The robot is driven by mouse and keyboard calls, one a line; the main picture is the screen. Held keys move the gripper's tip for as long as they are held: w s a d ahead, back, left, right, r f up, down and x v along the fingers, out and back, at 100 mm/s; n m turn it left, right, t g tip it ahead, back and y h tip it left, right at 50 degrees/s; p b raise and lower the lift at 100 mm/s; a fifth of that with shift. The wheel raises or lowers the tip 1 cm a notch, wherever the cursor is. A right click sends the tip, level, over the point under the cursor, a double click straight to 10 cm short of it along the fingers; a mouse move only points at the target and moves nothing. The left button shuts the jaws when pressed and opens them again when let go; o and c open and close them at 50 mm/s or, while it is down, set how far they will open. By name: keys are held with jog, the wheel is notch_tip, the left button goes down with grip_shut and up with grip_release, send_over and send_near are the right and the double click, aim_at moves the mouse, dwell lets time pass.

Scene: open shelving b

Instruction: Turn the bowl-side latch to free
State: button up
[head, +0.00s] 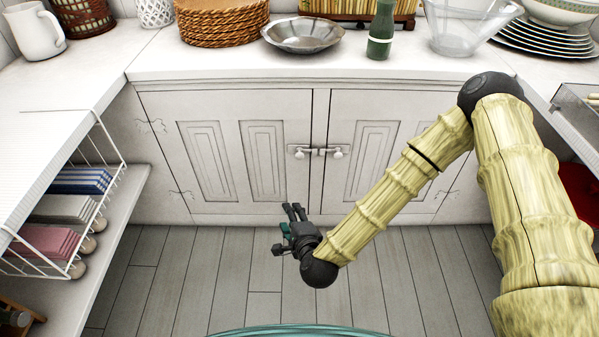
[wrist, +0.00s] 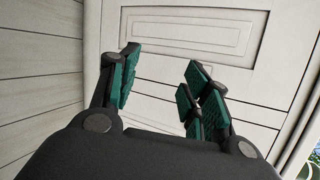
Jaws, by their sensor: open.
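The white double-door cabinet (head: 258,165) stands ahead under the counter, both doors shut. A metal latch (head: 318,151) spans the seam between the doors, with a round knob at each end; its exact turn is too small to tell. My gripper (head: 293,207) is open and empty, below and a little left of the latch, apart from it. In the wrist view my gripper (wrist: 161,70) shows green finger pads spread before a panelled white door (wrist: 225,65). The latch does not show in the wrist view.
A metal bowl (head: 302,36) and a green bottle (head: 381,28) stand on the counter above the doors. A glass bowl (head: 462,30) and stacked plates (head: 540,38) are at right. A wire rack (head: 100,190) with folded cloths juts in at left. The plank floor (head: 230,285) is clear.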

jog(key=w+m+t+h+b, duration=0.2)
jog(key=w+m+t+b, duration=0.1)
jog(key=w+m+b, duration=0.25)
jog(key=m+t+h+b, duration=0.2)
jog(key=m+b, duration=0.2)
jog(key=m, duration=0.2)
send_near(300, 157)
jog(key=shift+n, duration=0.35)
jog(key=w+b, duration=0.2)
jog(key=w, duration=0.2)
jog(key=w+b, duration=0.1)
jog(key=w, duration=0.4)
jog(key=shift+w+a+f+b, duration=0.15)
jog(key=shift+f+b, duration=0.05)
jog(key=shift+b, duration=0.2)
jog(key=c, duration=1.1)
